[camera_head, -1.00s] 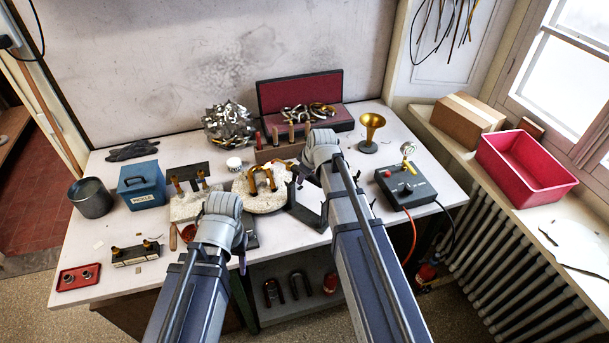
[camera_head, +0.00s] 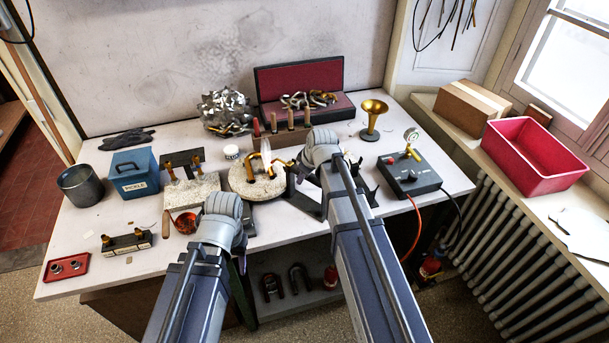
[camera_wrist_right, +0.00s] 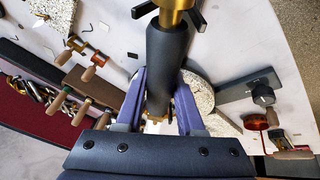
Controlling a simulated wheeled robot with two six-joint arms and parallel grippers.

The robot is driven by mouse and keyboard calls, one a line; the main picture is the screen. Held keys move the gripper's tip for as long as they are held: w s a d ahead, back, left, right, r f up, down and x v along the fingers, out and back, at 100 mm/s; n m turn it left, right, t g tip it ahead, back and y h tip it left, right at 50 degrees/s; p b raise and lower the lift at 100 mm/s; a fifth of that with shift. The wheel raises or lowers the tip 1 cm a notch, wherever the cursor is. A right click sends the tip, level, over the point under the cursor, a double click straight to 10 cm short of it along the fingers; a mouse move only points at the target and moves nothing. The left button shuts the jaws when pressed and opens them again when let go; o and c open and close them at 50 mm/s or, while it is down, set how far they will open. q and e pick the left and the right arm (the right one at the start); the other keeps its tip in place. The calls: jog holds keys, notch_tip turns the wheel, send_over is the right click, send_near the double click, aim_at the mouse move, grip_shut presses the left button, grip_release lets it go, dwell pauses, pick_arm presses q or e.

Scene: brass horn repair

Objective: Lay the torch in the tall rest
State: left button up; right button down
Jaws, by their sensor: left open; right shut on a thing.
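The torch (camera_wrist_right: 168,65), a dark cylinder with a brass valve and black knobs, is between the purple fingers of my right gripper (camera_wrist_right: 160,80), which is shut on it. In the head view my right arm hides this grip. A black angled stand (camera_head: 306,203), perhaps the tall rest, is on the bench beside my right wrist and partly hidden by it. I cannot tell whether the torch touches it. My left gripper (camera_head: 241,262) is open near the bench's front edge, mostly hidden behind its own wrist.
A round pale turntable (camera_head: 240,190) with brass parts stands between the wrists. A tool rack (camera_head: 275,145) and red-lined case (camera_head: 300,82) are behind. A brass horn bell (camera_head: 372,110) and black control box (camera_head: 408,176) are right. A blue box (camera_head: 135,177) is left.

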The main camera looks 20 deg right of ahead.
jog(key=shift+f, duration=0.1)
dwell(0.4)
grip_release()
dwell(0.7)
notch_tip(320, 180, up, 8)
jog(key=p, duration=0.8)
dwell(0.8)
